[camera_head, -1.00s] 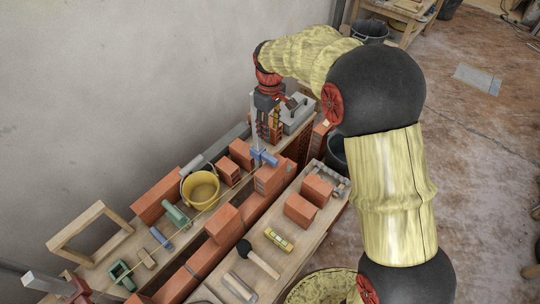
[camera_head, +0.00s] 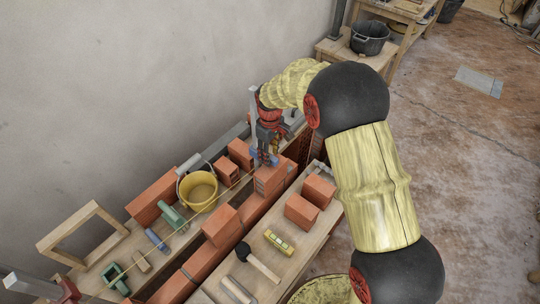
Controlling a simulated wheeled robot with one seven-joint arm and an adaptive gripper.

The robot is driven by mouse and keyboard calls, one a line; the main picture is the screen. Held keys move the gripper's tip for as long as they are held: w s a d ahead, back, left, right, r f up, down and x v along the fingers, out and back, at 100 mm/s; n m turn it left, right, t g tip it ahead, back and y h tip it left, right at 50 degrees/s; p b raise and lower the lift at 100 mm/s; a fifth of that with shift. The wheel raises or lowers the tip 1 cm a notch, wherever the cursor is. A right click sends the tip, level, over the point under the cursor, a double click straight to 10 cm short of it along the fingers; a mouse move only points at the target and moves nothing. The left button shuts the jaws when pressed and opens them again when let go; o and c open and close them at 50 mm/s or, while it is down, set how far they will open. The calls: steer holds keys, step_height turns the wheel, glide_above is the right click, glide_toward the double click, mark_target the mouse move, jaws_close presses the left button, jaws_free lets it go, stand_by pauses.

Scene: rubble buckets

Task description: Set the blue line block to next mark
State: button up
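The blue line block (camera_head: 262,160) is at the far end of the brick wall, by the upright pale pole (camera_head: 254,115). It is small and partly hidden by my gripper. My gripper (camera_head: 268,157) points down over it, very close or touching; I cannot tell which. The fingers are too small and dark to show whether they are open or shut on the block. A thin yellowish line (camera_head: 160,246) runs along the wall from the near left towards the block. The low brick wall (camera_head: 221,226) stands between two boards.
A yellow bucket (camera_head: 198,191), loose bricks (camera_head: 155,195) and a wooden frame (camera_head: 82,238) stand on the wall side. A mallet (camera_head: 259,264), a yellow level (camera_head: 279,242) and bricks (camera_head: 301,211) lie on the front bench. Open floor (camera_head: 465,150) lies to the right.

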steer(key=shift+f, duration=0.1)
steer(key=shift+c, duration=0.8)
steer(key=c, duration=0.7)
jaws_close()
